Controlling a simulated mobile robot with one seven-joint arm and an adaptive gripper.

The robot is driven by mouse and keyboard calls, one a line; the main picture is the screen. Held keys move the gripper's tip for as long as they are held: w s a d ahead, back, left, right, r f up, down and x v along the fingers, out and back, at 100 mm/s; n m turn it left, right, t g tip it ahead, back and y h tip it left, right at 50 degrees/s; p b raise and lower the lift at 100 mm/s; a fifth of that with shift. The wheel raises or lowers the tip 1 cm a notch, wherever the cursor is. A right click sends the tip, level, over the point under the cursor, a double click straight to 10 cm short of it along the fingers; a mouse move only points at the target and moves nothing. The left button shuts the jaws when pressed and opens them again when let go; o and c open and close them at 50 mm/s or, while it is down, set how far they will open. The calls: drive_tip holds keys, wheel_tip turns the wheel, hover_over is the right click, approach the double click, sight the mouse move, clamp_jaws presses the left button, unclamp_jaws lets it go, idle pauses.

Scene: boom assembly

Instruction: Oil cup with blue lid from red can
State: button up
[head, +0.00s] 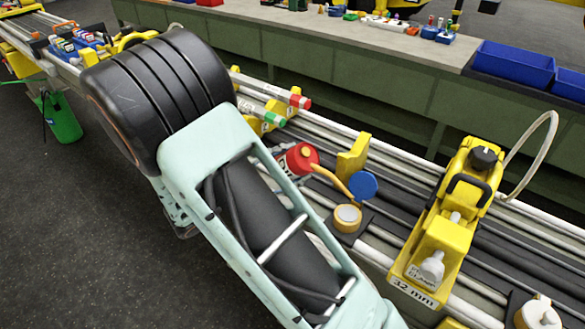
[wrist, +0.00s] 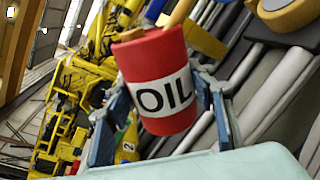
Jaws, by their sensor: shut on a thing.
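The red oil can (head: 301,159) is beyond my arm near the middle of the head view, tilted to the right. Its yellow spout (head: 330,179) points toward the cup. In the wrist view the can (wrist: 160,60) with its white OIL label sits between the fingers of my gripper (wrist: 162,100), which is shut on it. The cup (head: 347,217) has a yellow rim and stands just right of the can. Its round blue lid (head: 363,185) stands open behind it.
A yellow block (head: 352,157) stands behind the can. The yellow 32 mm fixture (head: 440,245) with a hose is to the right. Red-tipped (head: 300,101) and green-tipped (head: 274,119) tubes lie at the back left. Blue bins (head: 515,65) sit on the far bench.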

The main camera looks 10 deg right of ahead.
sight(293, 153)
drive_tip(key=shift+s+d+r+m+t+y+b, duration=0.1)
drive_tip(key=shift+s+d+r+m+y+b, duration=0.15)
drive_tip(key=shift+r+m, duration=0.5)
drive_tip(key=shift+s+d+r+m+t+b, duration=0.15)
drive_tip(key=shift+r+m+b, duration=0.3)
drive_tip(key=shift+r, duration=0.45)
drive_tip(key=shift+s+d+r+m+t+y+b, duration=0.1)
drive_tip(key=shift+s+d+r+m+y+b, duration=0.15)
drive_tip(key=shift+r+m, duration=0.55)
drive_tip(key=shift+r, duration=0.1)
drive_tip(key=shift+a, duration=0.1)
drive_tip(key=f+n, duration=0.1)
drive_tip(key=f, duration=0.1)
drive_tip(key=w+f+n+h, duration=0.1)
drive_tip(key=f+n, duration=0.1)
drive_tip(key=f, duration=0.1)
drive_tip(key=a+f+n, duration=0.1)
drive_tip(key=f+n, duration=0.1)
drive_tip(key=f, duration=0.1)
drive_tip(key=shift+w+f, duration=0.1)
drive_tip(key=shift+w, duration=0.1)
drive_tip(key=shift+g, duration=0.45)
